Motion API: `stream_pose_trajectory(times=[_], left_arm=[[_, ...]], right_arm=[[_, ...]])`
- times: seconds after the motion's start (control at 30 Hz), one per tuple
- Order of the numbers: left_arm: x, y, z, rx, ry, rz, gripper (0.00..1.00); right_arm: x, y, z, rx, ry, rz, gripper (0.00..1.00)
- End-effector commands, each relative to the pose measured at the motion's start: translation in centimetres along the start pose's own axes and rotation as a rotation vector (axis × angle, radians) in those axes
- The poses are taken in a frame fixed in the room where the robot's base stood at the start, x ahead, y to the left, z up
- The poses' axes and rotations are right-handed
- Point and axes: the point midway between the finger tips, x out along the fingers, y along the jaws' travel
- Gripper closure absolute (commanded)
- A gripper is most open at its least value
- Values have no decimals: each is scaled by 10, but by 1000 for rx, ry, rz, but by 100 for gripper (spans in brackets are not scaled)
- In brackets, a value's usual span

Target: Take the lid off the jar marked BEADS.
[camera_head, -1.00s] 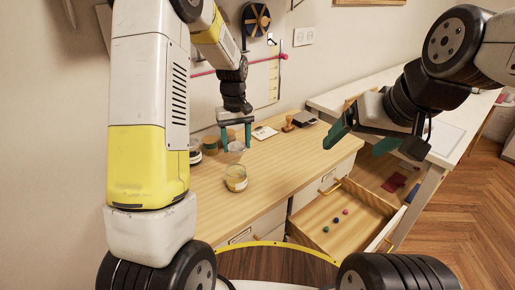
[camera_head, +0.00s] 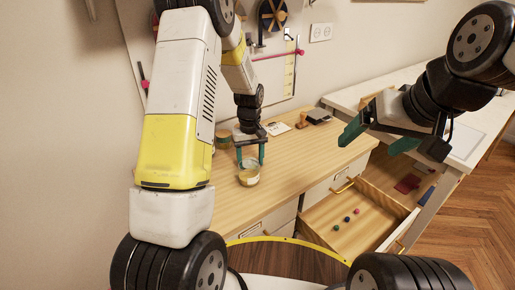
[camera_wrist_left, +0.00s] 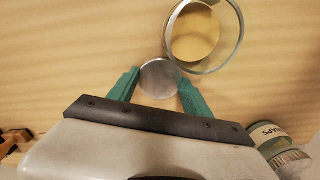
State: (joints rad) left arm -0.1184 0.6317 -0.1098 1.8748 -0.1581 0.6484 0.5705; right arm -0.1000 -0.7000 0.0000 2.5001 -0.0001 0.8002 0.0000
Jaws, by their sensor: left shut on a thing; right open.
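A clear glass jar with pale yellow contents (camera_head: 249,177) stands on the wooden worktop. In the left wrist view the jar (camera_wrist_left: 205,35) looks open, with a bare round rim. Its label cannot be read. My left gripper (camera_head: 250,164) is just behind the jar, fingers pointing down. In the left wrist view a silver round lid (camera_wrist_left: 159,79) lies between the green fingertips, and the gripper is shut on it. The lid is right beside the jar's rim; whether they touch cannot be told. My right gripper (camera_head: 378,141) is open and empty, above the worktop's right end.
A jar marked SNAPS (camera_wrist_left: 268,136) stands near the left gripper. Other jars (camera_head: 222,139) stand behind it. A stamp (camera_head: 303,119) and a dark box (camera_head: 318,115) lie further back. An open drawer (camera_head: 322,210) holds several small coloured balls. The worktop's front is clear.

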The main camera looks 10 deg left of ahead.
Motion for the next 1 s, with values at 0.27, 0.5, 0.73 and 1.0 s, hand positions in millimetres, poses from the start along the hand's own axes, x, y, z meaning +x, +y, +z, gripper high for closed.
stream_pose_trajectory(times=[0.27,0.5,0.73,1.0], left_arm=[[2,0,0,0,0,0,21],[-1,0,0,0,1,0,21],[-33,1,-1,1,5,3,21],[-91,1,-1,0,4,3,21]], right_arm=[[0,0,0,0,0,0,13],[0,0,0,0,0,0,13],[0,0,0,0,0,0,13],[0,0,0,0,0,0,13]])
